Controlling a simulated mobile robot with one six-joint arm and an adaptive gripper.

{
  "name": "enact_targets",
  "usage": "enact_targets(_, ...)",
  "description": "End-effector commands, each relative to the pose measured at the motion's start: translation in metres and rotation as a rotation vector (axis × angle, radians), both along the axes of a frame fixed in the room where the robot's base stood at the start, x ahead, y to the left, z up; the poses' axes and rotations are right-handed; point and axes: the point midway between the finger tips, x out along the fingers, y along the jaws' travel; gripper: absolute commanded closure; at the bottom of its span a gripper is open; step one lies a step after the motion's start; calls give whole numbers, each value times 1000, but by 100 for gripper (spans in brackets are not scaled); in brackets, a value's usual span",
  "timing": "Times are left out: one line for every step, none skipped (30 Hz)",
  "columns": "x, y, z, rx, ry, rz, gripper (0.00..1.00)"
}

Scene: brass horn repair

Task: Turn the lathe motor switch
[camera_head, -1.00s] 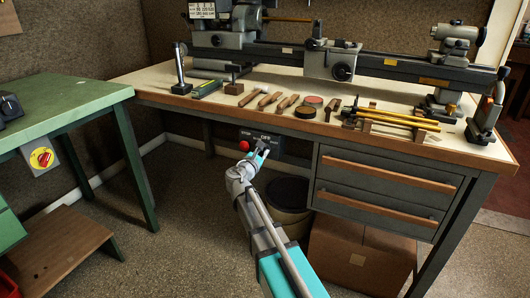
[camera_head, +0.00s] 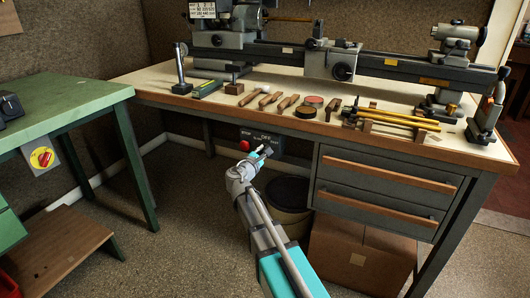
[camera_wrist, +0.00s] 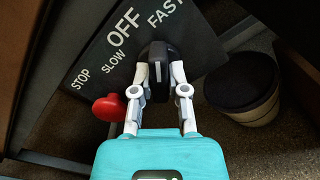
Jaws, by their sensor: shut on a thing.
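The lathe motor switch is a black knob (camera_wrist: 157,62) with a white mark, on a dark panel (camera_wrist: 88,62) lettered STOP, SLOW, OFF and FAST. My gripper (camera_wrist: 159,88) is shut on the knob, one finger on each side. The knob's white mark runs up the wrist picture, roughly toward the space between OFF and FAST; the exact setting is hard to tell. In the head view, my gripper (camera_head: 265,151) is at the panel (camera_head: 246,135) under the bench's front edge and hides the knob.
A red stop button (camera_wrist: 109,107) sits beside the knob, close to one finger. A bin (camera_head: 289,194) stands below the panel, with a cardboard box (camera_head: 358,255) to its right. A green table (camera_head: 62,113) stands left.

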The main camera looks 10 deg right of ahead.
Motion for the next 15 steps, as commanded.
enact_targets(-5,-2,-1,4,1,-8,100)
enact_targets(-5,-2,-1,4,1,-9,76)
enact_targets(-5,-2,-1,4,2,-9,69)
enact_targets(-5,-2,-1,4,2,-9,63)
enact_targets(-4,-2,-1,3,1,-8,58)
enact_targets(-4,-2,-1,2,1,-7,50)
enact_targets(-3,-2,-1,2,1,-7,46)
enact_targets(-3,-2,-1,2,1,-7,46)
enact_targets(-3,-2,-1,2,1,-6,46)
enact_targets(-2,-2,-1,1,1,-5,46)
enact_targets(-2,-1,0,1,1,-5,46)
enact_targets(-2,-1,0,1,1,-4,46)
enact_targets(-2,-1,0,1,1,-4,46)
enact_targets(-2,-1,0,1,1,-4,46)
enact_targets(-1,-1,0,1,1,-4,46)
